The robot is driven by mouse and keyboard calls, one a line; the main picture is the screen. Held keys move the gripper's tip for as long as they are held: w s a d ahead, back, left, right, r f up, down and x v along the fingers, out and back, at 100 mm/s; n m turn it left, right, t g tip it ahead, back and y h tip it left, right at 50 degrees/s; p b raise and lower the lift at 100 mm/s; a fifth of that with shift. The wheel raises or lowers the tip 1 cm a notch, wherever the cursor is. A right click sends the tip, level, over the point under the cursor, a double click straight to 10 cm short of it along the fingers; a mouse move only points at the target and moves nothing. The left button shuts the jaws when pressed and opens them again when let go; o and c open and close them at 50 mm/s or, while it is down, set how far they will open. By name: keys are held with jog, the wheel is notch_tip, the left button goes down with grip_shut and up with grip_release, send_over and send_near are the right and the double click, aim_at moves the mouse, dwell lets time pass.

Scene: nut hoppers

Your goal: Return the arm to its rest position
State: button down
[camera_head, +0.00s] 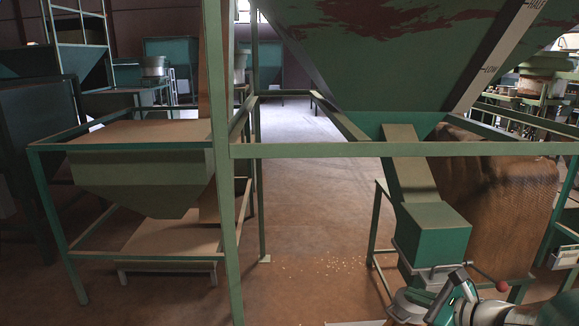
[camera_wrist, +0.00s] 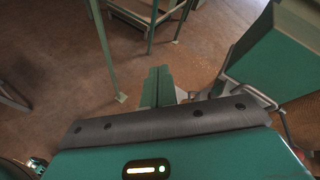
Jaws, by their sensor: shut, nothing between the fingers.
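My gripper (camera_wrist: 158,75) shows in the wrist view with its two green fingers together, shut and empty. It is above the brown floor, to the left of a green outlet box (camera_wrist: 285,45) with a thin metal lever frame. In the head view part of my teal and white arm is at the lower right, in front of the same outlet box (camera_head: 435,240). The fingertips cannot be made out clearly there. I see no contact between my fingers and the box.
A large green hopper (camera_head: 370,70) hangs above the outlet box, on a green frame (camera_head: 400,150). A brown sack (camera_head: 495,195) stands at the right. A smaller hopper (camera_head: 140,180) is at the left. The floor (camera_head: 310,220) between them is open, with scattered nuts.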

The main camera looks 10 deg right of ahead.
jog(key=s+a+r+n+g, duration=0.1)
jog(key=s+a+n+g, duration=0.3)
jog(key=a+n, duration=0.4)
jog(key=s+a+n+g, duration=0.3)
jog(key=a+n, duration=0.3)
jog(key=a, duration=0.3)
jog(key=s+a+r+n+h, duration=0.2)
jog(key=s+n+h, duration=0.3)
jog(key=n, duration=0.7)
jog(key=shift+s+r+n, duration=0.25)
jog(key=shift+s+n, duration=0.05)
jog(key=shift+s, duration=0.95)
